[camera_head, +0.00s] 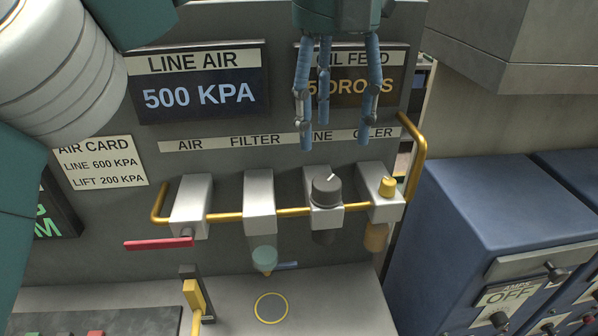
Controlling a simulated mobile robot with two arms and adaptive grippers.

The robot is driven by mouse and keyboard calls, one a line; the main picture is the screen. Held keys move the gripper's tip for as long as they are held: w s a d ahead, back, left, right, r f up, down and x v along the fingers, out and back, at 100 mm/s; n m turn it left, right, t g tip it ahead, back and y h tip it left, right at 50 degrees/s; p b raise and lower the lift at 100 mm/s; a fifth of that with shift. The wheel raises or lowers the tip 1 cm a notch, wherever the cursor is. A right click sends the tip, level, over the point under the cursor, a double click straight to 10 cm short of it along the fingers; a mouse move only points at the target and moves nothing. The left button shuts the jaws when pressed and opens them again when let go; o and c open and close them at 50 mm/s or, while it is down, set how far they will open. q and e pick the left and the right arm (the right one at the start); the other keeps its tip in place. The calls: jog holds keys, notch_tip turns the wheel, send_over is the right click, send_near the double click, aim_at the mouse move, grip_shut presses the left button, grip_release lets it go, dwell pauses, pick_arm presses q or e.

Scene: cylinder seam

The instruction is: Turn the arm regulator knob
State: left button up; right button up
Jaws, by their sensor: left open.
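A black round knob (326,190) with a white pointer mark sits on the third grey block of a yellow pipe run, which I take for the regulator knob. The mark points up and to the right. My left gripper (338,138) hangs fingers-down from the top of the picture, above the knob and apart from it. Its blue fingers are spread and empty, in front of the oil feed display (388,88). The line air display (199,94) reads 500 KPA. My right gripper does not show.
The yellow pipe (225,217) joins several blocks and bends up at the right. A red lever (158,244) sticks out at left. A yellow-topped oiler (387,187) stands close right of the knob. Blue cabinets (480,205) fill the right; a grey box (520,40) overhangs at upper right.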

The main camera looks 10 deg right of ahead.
aim_at(327, 182)
pick_arm(q)
jog(key=shift+f+n, duration=0.3)
jog(key=shift+f, duration=0.25)
notch_tip(327, 182, down, 8)
jog(key=shift+f, duration=0.15)
jog(key=shift+s+f, duration=0.1)
jog(key=shift+f, duration=0.65)
jog(key=c, duration=1.2)
jog(key=shift+o, duration=0.2)
